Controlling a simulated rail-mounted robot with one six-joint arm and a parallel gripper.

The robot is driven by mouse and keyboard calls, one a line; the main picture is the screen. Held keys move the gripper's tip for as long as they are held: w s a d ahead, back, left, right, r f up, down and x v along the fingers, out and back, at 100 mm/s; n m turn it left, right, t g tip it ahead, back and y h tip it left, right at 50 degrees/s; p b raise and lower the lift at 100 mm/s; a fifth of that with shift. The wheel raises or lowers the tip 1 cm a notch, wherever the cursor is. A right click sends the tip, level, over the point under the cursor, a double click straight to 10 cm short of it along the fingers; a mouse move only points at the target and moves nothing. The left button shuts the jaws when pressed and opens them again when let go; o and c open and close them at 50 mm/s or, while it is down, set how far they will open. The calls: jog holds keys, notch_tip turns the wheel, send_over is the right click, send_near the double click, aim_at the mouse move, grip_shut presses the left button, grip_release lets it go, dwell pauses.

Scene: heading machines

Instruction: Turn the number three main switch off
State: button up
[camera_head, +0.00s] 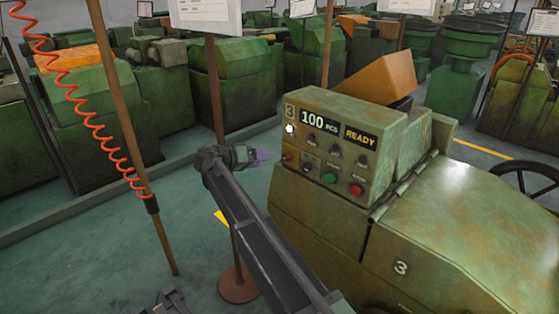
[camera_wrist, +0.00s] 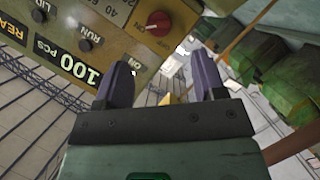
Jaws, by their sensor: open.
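The number three machine's control panel (camera_head: 330,140) carries a "3" plate, a "100 PCS" display and a "READY" sign. A red rotary knob (camera_head: 288,156), likely the main switch, sits at the panel's lower left. My gripper (camera_head: 262,155) is just left of the panel in the head view. In the wrist view my gripper (camera_wrist: 163,78) has its two purple fingers apart, empty, and not touching the knob.
A lit white lamp (camera_head: 290,128) is above the red knob. A green button (camera_head: 330,178) and a red button (camera_head: 356,190) sit right of it. A brown post (camera_head: 215,90) stands behind my arm. Open floor (camera_head: 100,260) lies left.

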aim_at(282, 159)
jog(key=b+x, duration=0.2)
jog(key=x, duration=0.7)
jog(key=shift+w+d, duration=0.1)
jog(key=shift+d, duration=0.1)
jog(key=shift+c, duration=0.5)
jog(key=c, duration=0.8)
